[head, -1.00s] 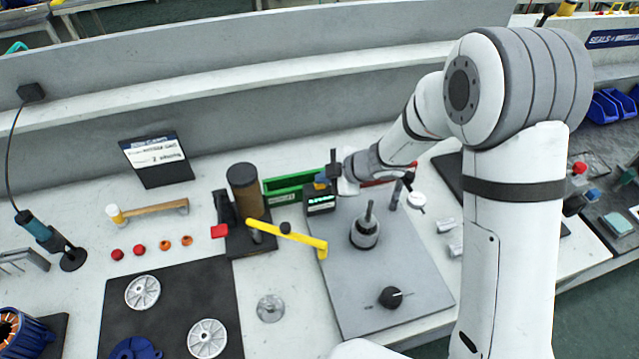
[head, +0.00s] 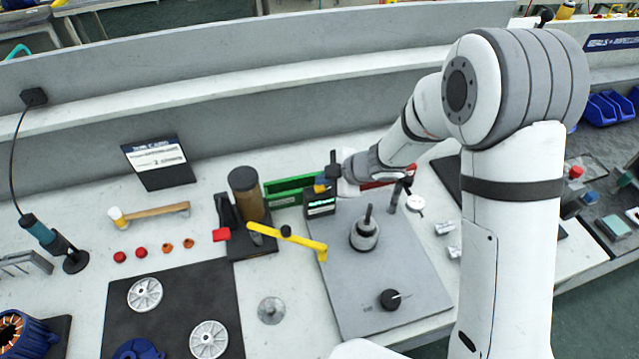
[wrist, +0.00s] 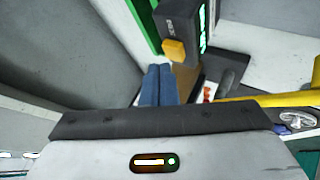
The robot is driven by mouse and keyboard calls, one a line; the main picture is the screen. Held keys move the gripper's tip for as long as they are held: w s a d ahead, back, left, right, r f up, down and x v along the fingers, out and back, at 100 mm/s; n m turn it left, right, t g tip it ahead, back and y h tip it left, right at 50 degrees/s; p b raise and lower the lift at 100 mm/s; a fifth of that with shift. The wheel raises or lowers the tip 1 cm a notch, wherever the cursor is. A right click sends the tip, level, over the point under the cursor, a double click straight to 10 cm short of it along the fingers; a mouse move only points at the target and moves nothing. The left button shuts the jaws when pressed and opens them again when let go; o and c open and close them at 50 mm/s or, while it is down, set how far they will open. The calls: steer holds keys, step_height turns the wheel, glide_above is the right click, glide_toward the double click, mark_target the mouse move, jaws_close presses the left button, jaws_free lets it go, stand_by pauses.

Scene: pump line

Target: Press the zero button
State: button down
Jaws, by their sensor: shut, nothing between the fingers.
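A small black readout box (head: 320,205) with a lit green display stands at the back left of the grey plate. A yellow button (head: 319,188) is on it; the button also shows in the wrist view (wrist: 173,50), with small white lettering beside it that I cannot read. My gripper (head: 322,181) is beside the top of the box, close to the button. In the wrist view its blue fingers (wrist: 157,85) are together and empty, just below and left of the button. I see a small gap in the picture, but cannot tell the depth between them.
A yellow lever (head: 290,237) reaches from the press toward the box. A spindle fixture (head: 365,232) and a black knob (head: 390,299) are on the grey plate (head: 350,290). The bench's front middle has a metal disc (head: 271,310).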

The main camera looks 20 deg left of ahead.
mark_target(324, 189)
steer(key=shift+r, duration=0.25)
step_height(324, 189, up, 5)
steer(key=p, duration=0.5)
steer(key=shift+f, duration=0.1)
stand_by(0.7)
